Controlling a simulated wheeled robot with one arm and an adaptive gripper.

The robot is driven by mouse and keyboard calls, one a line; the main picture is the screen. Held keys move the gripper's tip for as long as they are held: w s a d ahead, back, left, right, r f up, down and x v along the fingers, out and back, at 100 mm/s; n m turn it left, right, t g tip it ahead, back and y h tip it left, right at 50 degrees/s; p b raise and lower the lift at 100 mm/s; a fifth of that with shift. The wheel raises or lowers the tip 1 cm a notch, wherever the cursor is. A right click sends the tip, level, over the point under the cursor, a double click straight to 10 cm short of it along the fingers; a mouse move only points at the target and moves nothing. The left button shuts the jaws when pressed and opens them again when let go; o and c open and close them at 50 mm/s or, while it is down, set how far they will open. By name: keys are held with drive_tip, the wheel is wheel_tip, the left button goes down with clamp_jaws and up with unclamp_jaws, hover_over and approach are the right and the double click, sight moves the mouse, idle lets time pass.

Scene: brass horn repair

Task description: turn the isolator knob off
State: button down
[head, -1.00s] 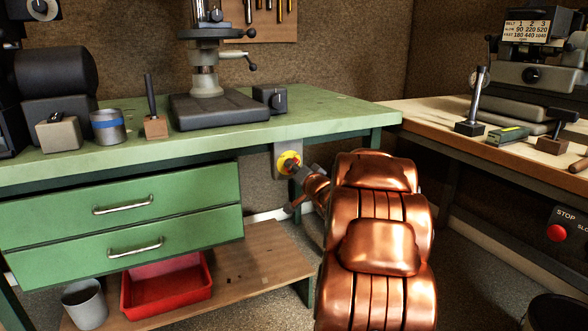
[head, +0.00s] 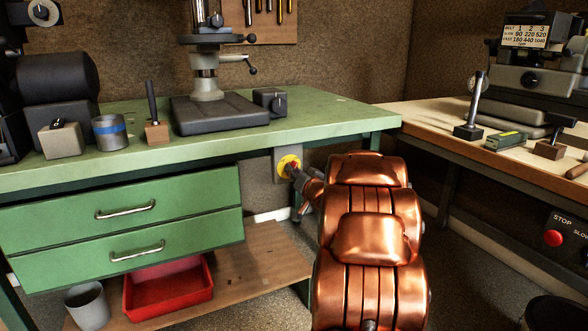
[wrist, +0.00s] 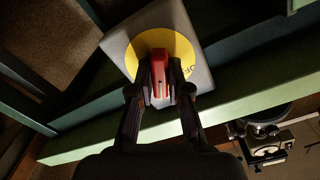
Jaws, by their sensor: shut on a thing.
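The isolator is a grey box (head: 280,172) under the front edge of the green bench, with a yellow round plate (head: 284,162). In the wrist view its grey face (wrist: 196,42) and yellow plate (wrist: 181,48) are large, with part of some lettering on the right of the plate. The red knob (wrist: 159,75) stands out from the plate. My gripper (wrist: 160,90) has one dark finger on each side of the red knob and is shut on it. In the head view my gripper (head: 293,173) reaches the plate and mostly hides the knob.
The green bench (head: 330,118) overhangs the isolator, with drawers (head: 130,225) to the left and a low wooden shelf (head: 262,262) below. A red tray (head: 170,292) sits on the shelf. A wooden bench (head: 450,140) stands at right.

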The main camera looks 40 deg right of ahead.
drive_tip(key=shift+s+d+n, duration=0.1)
drive_tip(key=shift+n, duration=3.4)
drive_tip(key=shift+d+n, duration=0.1)
drive_tip(key=shift+n, duration=3.7)
drive_tip(key=c, duration=1.1)
unclamp_jaws()
drive_tip(key=v, duration=1.2)
